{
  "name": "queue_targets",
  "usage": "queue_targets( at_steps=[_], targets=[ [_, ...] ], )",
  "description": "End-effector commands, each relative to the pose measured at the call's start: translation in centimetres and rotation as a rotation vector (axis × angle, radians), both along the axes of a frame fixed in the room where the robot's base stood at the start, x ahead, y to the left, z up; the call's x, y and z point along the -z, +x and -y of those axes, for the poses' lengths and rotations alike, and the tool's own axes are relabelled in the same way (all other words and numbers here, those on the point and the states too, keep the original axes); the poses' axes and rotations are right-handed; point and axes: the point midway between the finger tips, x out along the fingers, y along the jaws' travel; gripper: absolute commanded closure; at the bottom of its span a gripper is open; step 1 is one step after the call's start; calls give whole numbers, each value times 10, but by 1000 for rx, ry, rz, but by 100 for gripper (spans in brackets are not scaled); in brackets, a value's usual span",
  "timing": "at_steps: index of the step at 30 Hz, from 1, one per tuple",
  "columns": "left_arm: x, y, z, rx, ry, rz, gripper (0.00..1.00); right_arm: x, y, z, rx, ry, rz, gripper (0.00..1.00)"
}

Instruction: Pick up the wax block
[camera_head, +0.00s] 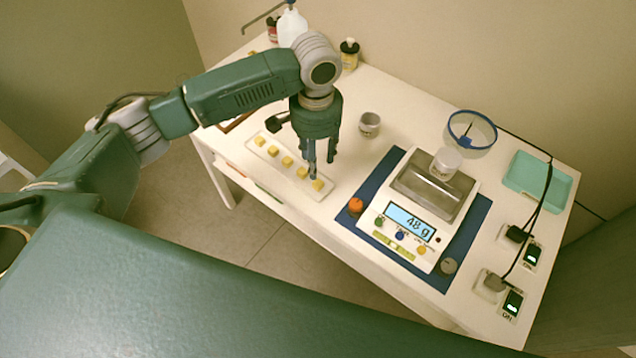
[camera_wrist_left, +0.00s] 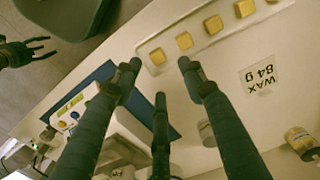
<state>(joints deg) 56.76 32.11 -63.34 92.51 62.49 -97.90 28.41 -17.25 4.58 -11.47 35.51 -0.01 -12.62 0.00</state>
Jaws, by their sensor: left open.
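Several small yellow wax blocks lie in a row on a long white tray (camera_head: 274,162) on the table. The nearest wax block (camera_head: 318,185) is at the tray's right end. It also shows in the left wrist view (camera_wrist_left: 157,57). My left gripper (camera_head: 321,168) is open and empty, pointing down above that end of the tray. In the left wrist view its fingers (camera_wrist_left: 160,76) spread just below the end block, with nothing between them. A dark gripper, seemingly my right one (camera_wrist_left: 38,48), shows small at that view's left edge.
A scale (camera_head: 425,205) reading 48 g stands on a blue mat (camera_head: 357,215), with a jar (camera_head: 446,162) on its pan. A grey cup (camera_head: 370,124) stands behind the gripper. A teal tray (camera_head: 538,180) is at the right.

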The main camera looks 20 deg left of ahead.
Motion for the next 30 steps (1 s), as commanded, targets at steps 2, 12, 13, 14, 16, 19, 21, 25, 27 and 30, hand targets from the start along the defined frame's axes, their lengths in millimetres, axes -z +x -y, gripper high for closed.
queue_targets(
  at_steps=[2, 12, 13, 14, 16, 19, 21, 25, 27, 30],
  targets=[
    [13, -1, 0, 0, 1, -3, 59, -2, 0, 0, 0, 0, 0, 46],
    [45, -2, 2, 2, 0, -1, 59, -8, 0, 0, 0, 0, 1, 46],
    [50, -2, 3, 2, 2, -1, 59, -10, 1, 0, 0, 0, 1, 46],
    [55, -3, 3, 2, 2, -1, 59, -12, 1, -1, 0, 0, 1, 46],
    [66, -3, 5, 2, 1, -1, 59, -14, 1, 0, 0, 0, 1, 46],
    [79, -2, 5, 3, 0, 1, 59, -14, 1, 0, 0, 0, 1, 46],
    [84, -3, 5, 3, 1, 1, 59, -15, 1, -1, 0, 0, 1, 46],
    [87, -2, 5, 3, 0, 2, 59, -14, 2, 0, 1, 1, 2, 46],
    [87, -3, 5, 3, 1, 1, 59, -14, 2, 0, 1, 1, 2, 46],
    [88, -3, 5, 3, 1, 0, 68, -14, 2, 0, 1, 1, 2, 46]
  ],
)
